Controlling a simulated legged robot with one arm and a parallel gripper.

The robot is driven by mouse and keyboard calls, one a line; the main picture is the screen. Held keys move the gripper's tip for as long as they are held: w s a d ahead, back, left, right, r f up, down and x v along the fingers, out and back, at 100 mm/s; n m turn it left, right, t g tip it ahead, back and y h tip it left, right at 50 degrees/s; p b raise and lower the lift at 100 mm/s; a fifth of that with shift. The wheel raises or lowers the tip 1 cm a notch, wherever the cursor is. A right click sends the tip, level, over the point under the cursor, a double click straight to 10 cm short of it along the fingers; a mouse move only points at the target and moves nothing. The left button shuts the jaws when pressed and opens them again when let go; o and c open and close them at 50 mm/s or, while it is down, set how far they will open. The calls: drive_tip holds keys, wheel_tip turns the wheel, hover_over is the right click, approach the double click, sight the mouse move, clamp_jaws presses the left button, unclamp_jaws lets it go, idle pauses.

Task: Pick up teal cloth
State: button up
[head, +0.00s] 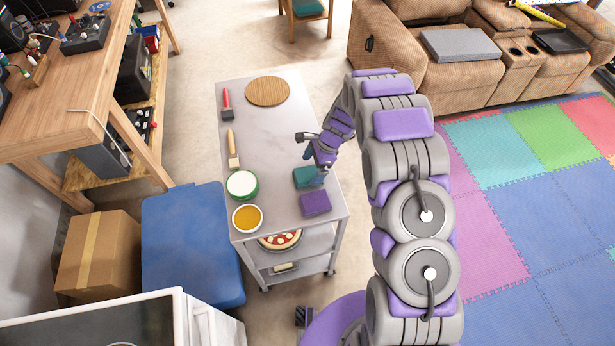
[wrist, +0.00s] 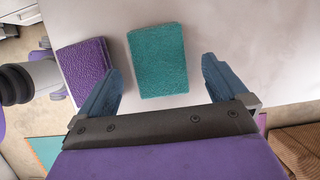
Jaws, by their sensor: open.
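The teal cloth (head: 305,177) is a small folded rectangle lying flat on the top of the metal cart (head: 279,132). It also shows in the wrist view (wrist: 157,60), ahead of my gripper (wrist: 162,82) and between the lines of its two blue fingers. My gripper (head: 318,170) is open and empty, above the cart top at the cloth.
The cart top also holds a round wooden board (head: 268,91), a red-handled brush (head: 227,104), a wooden-handled brush (head: 233,150), a green-rimmed tub (head: 242,184) and a bowl of orange contents (head: 247,217). A blue seat (head: 190,243) stands left of the cart.

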sight(309, 173)
drive_tip(key=shift+x, duration=1.4)
drive_tip(key=shift+r, duration=0.1)
drive_tip(key=shift+s+f, duration=0.1)
drive_tip(key=shift+f, duration=0.2)
drive_tip(key=c, duration=1.1)
drive_tip(key=shift+r, duration=0.2)
wheel_tip(309, 173, up, 4)
drive_tip(key=shift+p, duration=0.45)
drive_tip(key=s+d, duration=0.1)
drive_tip(key=s, duration=0.4)
drive_tip(key=s+d+p, duration=0.1)
drive_tip(key=s+d, duration=0.1)
drive_tip(key=s, duration=0.3)
drive_tip(key=s+d+r, duration=0.1)
drive_tip(key=s, duration=0.4)
drive_tip(key=shift+s+d+r, duration=0.1)
drive_tip(key=shift+s+d, duration=0.05)
